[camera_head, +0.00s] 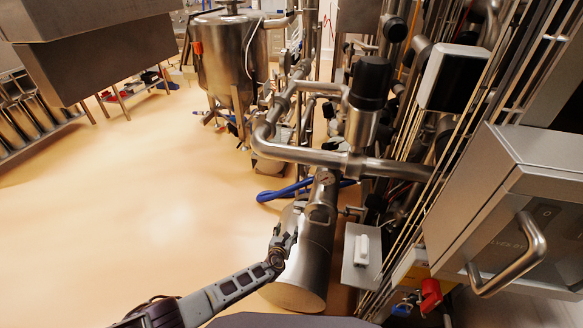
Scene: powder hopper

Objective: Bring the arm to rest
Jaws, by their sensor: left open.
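My left arm (222,291) comes in from the bottom left and reaches up and to the right. My left gripper (285,236) is at its end and is open, with nothing seen between its fingers. It is in front of the left side of a steel cylinder (314,248) in the picture. I cannot tell whether it touches the cylinder. My right gripper is out of view.
Steel pipes (345,162) and a steel hopper (229,58) stand beyond the gripper. A steel cabinet with a bar handle (513,257) is at the right. A blue hose (285,191) lies behind the cylinder. The floor (130,200) at the left is clear.

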